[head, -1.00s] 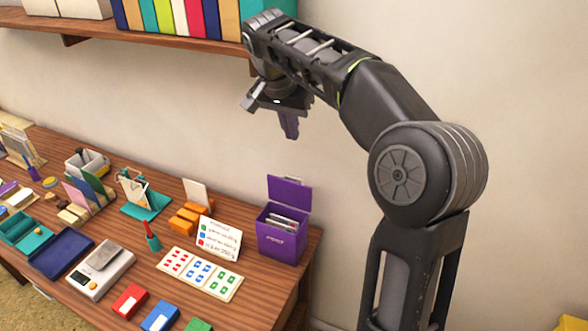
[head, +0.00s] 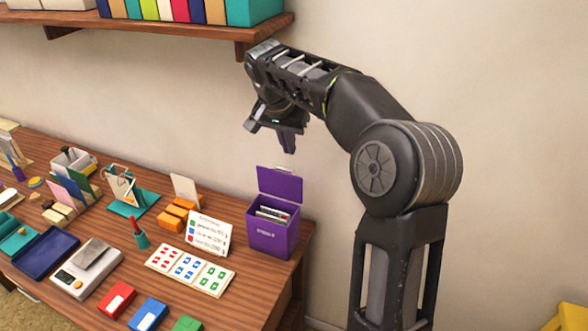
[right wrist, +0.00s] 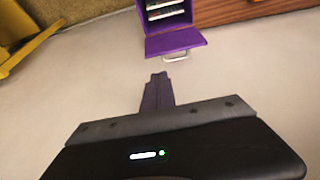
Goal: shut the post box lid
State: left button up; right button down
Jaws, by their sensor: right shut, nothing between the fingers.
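The purple post box (head: 273,232) stands at the right end of the desk, with pale letters showing inside. Its lid (head: 280,184) is open and stands upright at the back. In the right wrist view the box (right wrist: 163,12) is at the top, and its open lid (right wrist: 174,40) has a pale metal handle (right wrist: 175,57) at its edge. My right gripper (head: 289,150) is above the lid, apart from it, pointing down. It is shut and empty; its fingers (right wrist: 158,80) show together in the right wrist view. My left gripper is not in view.
Orange blocks, a scale (head: 88,267) and coloured inkpads are further left and in front. A wall shelf (head: 150,30) hangs above, left of my right arm.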

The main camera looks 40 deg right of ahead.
aim_at(283, 181)
jog(key=p+x, duration=0.1)
jog(key=x, duration=0.8)
jog(key=shift+f, duration=0.35)
jog(key=shift+d, duration=0.1)
